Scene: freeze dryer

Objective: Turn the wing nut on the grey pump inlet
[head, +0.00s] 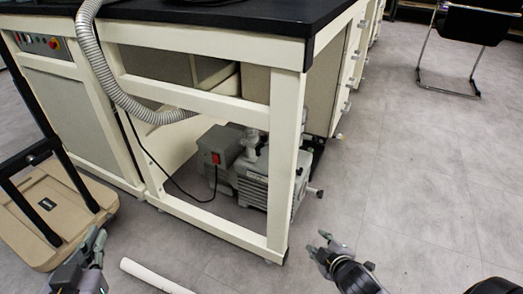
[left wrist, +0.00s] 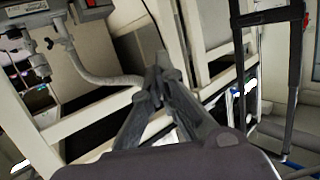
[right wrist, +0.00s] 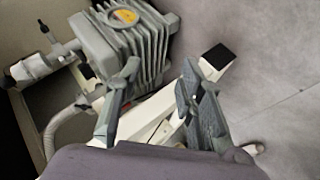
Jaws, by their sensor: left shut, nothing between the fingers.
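The grey pump (head: 255,172) stands on the floor under the bench, with a red switch on its box. Its inlet (head: 253,138) rises on top, partly hidden by the bench frame. In the right wrist view the finned pump body (right wrist: 140,40) lies above the fingers and the grey inlet fitting (right wrist: 38,67) is at left. A small dark knob on the fitting may be the wing nut (right wrist: 43,27); its shape is unclear. My left gripper (head: 98,240) is shut and empty, outside the bench. My right gripper (head: 323,243) is open and empty, right of the bench's front leg.
The black-topped bench (head: 225,18) has cream legs and rails between my grippers and the pump. A ribbed hose (head: 103,80) hangs over its edge. A beige cart (head: 45,215) stands at left. A white bar (head: 150,275) lies on the floor.

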